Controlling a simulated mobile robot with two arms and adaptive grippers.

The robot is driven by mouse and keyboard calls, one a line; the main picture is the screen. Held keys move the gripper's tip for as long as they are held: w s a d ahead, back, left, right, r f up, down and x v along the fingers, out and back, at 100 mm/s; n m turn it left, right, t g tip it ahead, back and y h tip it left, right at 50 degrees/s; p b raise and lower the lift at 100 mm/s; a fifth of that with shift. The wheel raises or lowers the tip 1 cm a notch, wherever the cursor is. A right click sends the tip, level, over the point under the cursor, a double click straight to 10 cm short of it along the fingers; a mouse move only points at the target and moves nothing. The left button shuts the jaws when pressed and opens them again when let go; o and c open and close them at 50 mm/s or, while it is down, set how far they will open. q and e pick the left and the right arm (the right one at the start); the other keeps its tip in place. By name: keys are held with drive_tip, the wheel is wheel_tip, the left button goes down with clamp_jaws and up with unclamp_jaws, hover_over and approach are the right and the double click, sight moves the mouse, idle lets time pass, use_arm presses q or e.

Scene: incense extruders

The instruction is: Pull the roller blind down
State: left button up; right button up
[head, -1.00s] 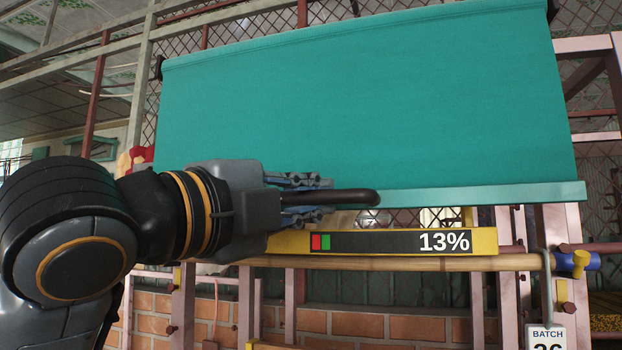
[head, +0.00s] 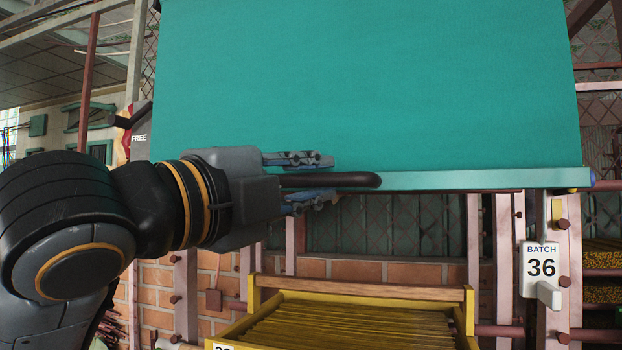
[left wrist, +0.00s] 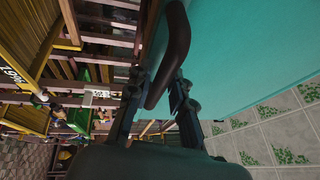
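The teal roller blind (head: 360,90) hangs down and fills the upper middle of the head view. Its lighter bottom bar (head: 480,180) lies nearly level, and a dark curved handle (head: 365,180) shows at the bar. In the left wrist view the handle (left wrist: 176,45) runs between the two fingers (left wrist: 160,95), and the blind (left wrist: 245,55) is at the right. My right gripper is not in view.
A yellow tray (head: 360,288) of thin sticks stands below the blind. A white sign (head: 541,270) reading batch 36 hangs on a pink post at the right. Brick wall and lattice lie behind.

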use_arm(q)
drive_tip(key=shift+o, duration=0.5)
drive_tip(key=v, duration=1.2)
drive_tip(key=shift+r, duration=0.1)
